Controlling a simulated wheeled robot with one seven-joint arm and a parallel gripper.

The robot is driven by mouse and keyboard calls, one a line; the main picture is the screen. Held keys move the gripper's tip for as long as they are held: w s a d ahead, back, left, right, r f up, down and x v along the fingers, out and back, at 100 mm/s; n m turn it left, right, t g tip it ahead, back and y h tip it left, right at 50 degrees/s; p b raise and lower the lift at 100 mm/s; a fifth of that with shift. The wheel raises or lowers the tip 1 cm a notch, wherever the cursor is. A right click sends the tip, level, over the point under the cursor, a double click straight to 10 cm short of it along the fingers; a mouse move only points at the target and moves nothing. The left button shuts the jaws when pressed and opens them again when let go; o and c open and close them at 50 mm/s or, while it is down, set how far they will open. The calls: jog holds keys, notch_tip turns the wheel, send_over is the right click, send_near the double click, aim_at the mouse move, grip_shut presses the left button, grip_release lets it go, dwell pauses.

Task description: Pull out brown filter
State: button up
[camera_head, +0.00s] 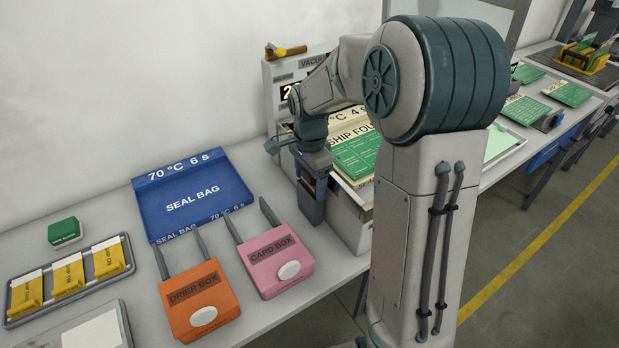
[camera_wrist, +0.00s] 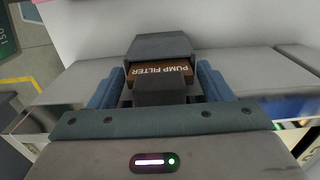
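The brown filter (camera_wrist: 172,71), labelled PUMP FILTER, shows in the wrist view, set in a dark grey housing (camera_wrist: 158,46). A dark grey block (camera_wrist: 161,92) stands out in front of it and covers its lower middle. The blue fingers of my gripper (camera_wrist: 160,78) are apart, one on each side of the filter and block, with narrow gaps visible. In the head view my gripper (camera_head: 312,190) points down at the left front of the vacuum machine (camera_head: 283,72). The filter cannot be made out clearly there.
A blue seal bag tray (camera_head: 160,222), an orange drier box (camera_head: 198,300) and a pink card box (camera_head: 275,260) lie left of my gripper. A green ship folder board (camera_head: 352,160) lies on the machine. My arm hides part of the bench.

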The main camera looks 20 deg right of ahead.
jog(key=c, duration=0.7)
jog(key=shift+o, duration=0.2)
jog(key=shift+r+p, duration=0.5)
jog(key=shift+r, duration=0.3)
jog(key=shift+r+p, duration=3.15)
jog(key=shift+r, duration=1.35)
